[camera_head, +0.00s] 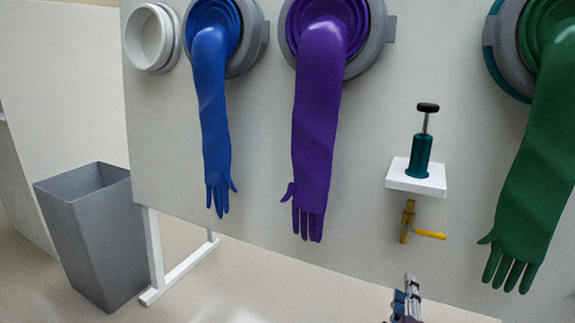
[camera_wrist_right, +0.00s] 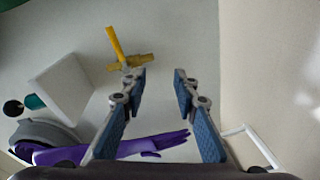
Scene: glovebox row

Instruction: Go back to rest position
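My right gripper (camera_head: 407,300) shows at the bottom edge of the head view, below the brass valve with a yellow lever (camera_head: 428,234). In the right wrist view my gripper (camera_wrist_right: 159,78) has its two blue-padded fingers apart with nothing between them. The valve (camera_wrist_right: 130,62) shows just beyond the left fingertip there, and I see no grip on it. Its lever lies about level in the head view. My left gripper is in neither view.
A pale panel carries hanging blue (camera_head: 213,115), purple (camera_head: 318,120) and green (camera_head: 535,165) gloves, plus an empty white ring port (camera_head: 135,42). A teal hand pump (camera_head: 420,157) stands on a white shelf (camera_head: 415,181). A grey bin (camera_head: 98,235) stands on the floor at left.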

